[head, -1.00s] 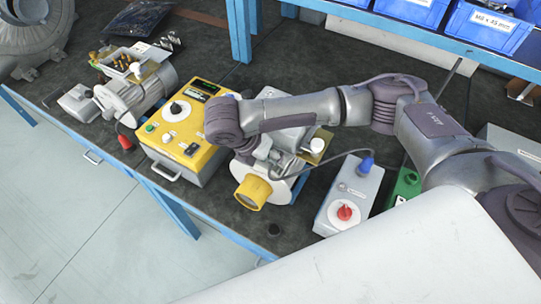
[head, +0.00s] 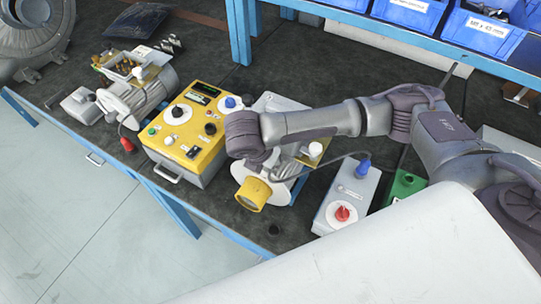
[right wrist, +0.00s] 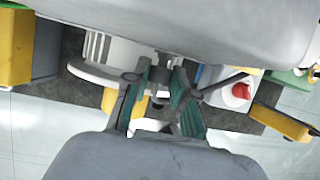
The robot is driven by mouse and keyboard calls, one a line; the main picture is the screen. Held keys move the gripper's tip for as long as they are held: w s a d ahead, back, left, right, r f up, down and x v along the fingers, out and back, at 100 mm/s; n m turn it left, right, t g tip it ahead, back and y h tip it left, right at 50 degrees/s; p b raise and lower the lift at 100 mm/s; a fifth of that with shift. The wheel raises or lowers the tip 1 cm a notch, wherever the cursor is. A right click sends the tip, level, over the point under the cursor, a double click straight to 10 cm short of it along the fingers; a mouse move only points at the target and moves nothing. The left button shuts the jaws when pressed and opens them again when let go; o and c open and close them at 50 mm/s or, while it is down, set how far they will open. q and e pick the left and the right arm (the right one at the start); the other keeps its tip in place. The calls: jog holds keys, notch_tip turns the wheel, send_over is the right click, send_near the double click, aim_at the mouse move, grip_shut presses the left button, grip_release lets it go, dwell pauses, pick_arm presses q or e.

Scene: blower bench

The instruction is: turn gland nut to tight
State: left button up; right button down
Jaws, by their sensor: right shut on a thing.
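The gland nut is mostly hidden in the head view under my right wrist. In the right wrist view, a small dark grey part that appears to be the nut (right wrist: 160,75) sits between my right gripper's fingers (right wrist: 157,84). My right gripper is shut on it, beside the grey motor with a white round flange (right wrist: 90,72) and a yellow end cap (head: 252,194). A dark cable (head: 318,161) runs from this spot to the right, to the grey box (head: 345,198). How tight the nut is cannot be told. My left gripper is not in view.
A yellow control box (head: 183,140) stands left of the motor. The grey box with a red knob (head: 342,213) and a green box (head: 405,186) stand to the right. Another motor (head: 138,98) is at the left. Blue bins (head: 485,27) sit on a shelf behind.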

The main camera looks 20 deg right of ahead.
jog(key=shift+s+d+m+t+y+p, duration=0.15)
jog(key=shift+m+t+y+p, duration=0.15)
jog(key=shift+t+y, duration=0.45)
jog(key=shift+s+d+m+t+y+p, duration=0.1)
jog(key=shift+s+m+t+y+p, duration=0.25)
jog(key=shift+t, duration=0.6)
jog(key=shift+w, duration=0.2)
jog(key=c, duration=1)
grip_release()
jog(key=shift+o, duration=0.2)
jog(key=v, duration=1.2)
jog(key=shift+d, duration=0.2)
jog(key=shift+s+f, duration=0.1)
